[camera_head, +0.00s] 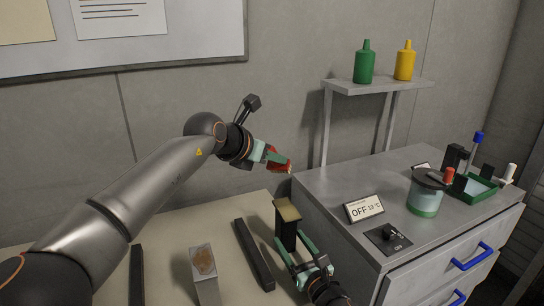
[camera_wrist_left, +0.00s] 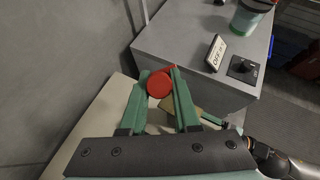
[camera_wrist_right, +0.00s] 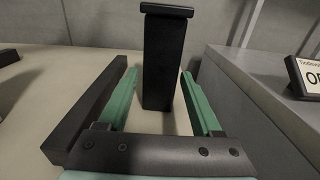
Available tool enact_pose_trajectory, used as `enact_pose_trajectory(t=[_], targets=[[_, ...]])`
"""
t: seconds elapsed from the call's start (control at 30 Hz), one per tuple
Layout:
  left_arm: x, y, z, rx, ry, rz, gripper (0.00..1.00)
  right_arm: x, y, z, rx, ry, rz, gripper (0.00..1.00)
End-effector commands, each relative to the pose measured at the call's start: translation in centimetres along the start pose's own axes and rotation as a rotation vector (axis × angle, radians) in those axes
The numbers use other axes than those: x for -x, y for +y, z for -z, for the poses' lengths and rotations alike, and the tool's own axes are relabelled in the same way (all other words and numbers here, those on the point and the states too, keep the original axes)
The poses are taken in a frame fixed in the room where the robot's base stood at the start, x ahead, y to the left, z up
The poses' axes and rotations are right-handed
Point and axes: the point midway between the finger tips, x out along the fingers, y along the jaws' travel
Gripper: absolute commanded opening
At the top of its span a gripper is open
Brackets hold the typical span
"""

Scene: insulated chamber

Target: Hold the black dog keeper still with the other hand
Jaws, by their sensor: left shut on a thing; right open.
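I take the upright black block with a tan top (camera_head: 287,212) on the pale table to be the dog keeper. It stands upright in the right wrist view (camera_wrist_right: 165,65). My right gripper (camera_head: 292,248) is open, low at the block, with one finger to each side in the right wrist view (camera_wrist_right: 160,75). I see no clear contact. My left gripper (camera_head: 274,158) is shut on a red round-ended thing (camera_wrist_left: 159,84), held in the air above and behind the block. The red thing also shows in the head view (camera_head: 279,164), partly hidden by the fingers.
A long black bar (camera_head: 253,255) lies left of the block, and a grey post with a brown-patched top (camera_head: 203,268) stands further left. The grey cabinet (camera_head: 330,220) rises close on the right, bearing an OFF sign (camera_head: 364,208) and a green jar (camera_head: 426,195).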

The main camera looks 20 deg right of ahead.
Motion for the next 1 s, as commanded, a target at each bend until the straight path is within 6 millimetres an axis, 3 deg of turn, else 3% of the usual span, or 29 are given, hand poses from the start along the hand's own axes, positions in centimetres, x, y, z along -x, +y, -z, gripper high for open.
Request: enact_pose_trajectory(t=[0.77, 1.0], targets=[[-3.8, 0.1, 5.9, 0.002, 0.0, 0.0, 0.0, 0.0, 0.0, 0.0, 0.0, 0.0, 0.0, 0.66], [-3.1, -1.5, 7.0, -0.005, -0.002, 0.001, 0.0, 0.0, 0.0, 0.0, 0.0, 0.0, 0.0, 0.66]])
